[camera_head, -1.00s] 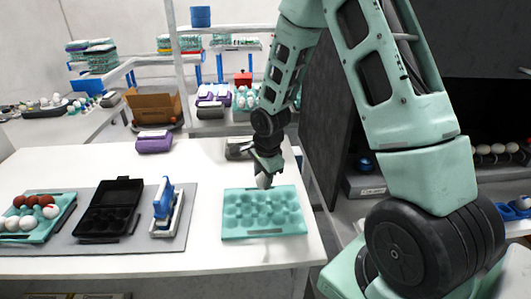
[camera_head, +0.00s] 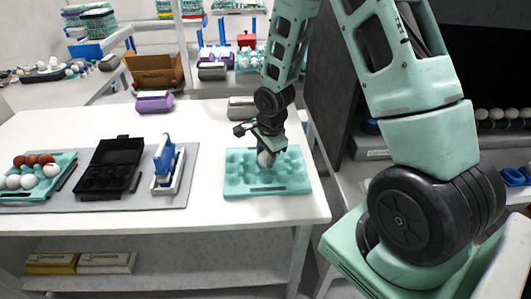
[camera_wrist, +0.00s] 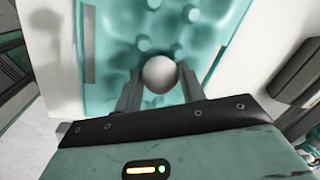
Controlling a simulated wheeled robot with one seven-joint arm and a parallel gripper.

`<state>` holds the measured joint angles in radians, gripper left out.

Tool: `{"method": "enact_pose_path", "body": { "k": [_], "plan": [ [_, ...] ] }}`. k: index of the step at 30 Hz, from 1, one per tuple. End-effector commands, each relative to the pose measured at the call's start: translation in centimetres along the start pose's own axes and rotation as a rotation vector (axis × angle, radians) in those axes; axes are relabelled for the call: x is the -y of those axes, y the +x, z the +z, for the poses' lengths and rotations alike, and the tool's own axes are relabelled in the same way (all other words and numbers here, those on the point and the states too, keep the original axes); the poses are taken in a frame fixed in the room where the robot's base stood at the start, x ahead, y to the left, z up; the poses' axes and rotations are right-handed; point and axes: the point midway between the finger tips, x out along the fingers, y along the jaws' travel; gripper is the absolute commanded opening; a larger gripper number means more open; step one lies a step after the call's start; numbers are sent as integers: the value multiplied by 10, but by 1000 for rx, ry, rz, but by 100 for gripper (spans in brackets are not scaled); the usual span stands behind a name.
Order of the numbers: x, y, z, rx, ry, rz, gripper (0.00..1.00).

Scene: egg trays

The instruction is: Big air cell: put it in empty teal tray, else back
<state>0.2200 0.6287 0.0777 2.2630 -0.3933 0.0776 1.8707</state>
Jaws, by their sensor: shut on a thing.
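My gripper (camera_head: 265,157) is shut on a white egg (camera_head: 265,159). It holds the egg low over the teal tray (camera_head: 240,187) at the right of the table. In the wrist view the egg (camera_wrist: 159,74) sits between the two fingers, with the tray's cups and posts (camera_wrist: 97,95) behind it. I cannot tell whether the egg touches the tray. No other egg shows in this tray, though my gripper hides part of it.
Another teal tray (camera_head: 62,178) with red-brown and white eggs lies at the left on a grey mat (camera_head: 200,160). An open black carton (camera_head: 112,165) and a blue-and-white device (camera_head: 166,168) stand beside it. A purple carton (camera_head: 154,102) and a grey carton (camera_head: 241,107) lie at the back.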

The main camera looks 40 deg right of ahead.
Motion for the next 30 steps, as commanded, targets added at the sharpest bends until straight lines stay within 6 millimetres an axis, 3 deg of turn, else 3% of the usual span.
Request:
{"method": "enact_pose_path", "body": {
  "k": [3,30],
  "plan": [
    [-1,8,0,0,0,-1,33],
    [-2,14,0,0,0,-1,33]
  ]
}}
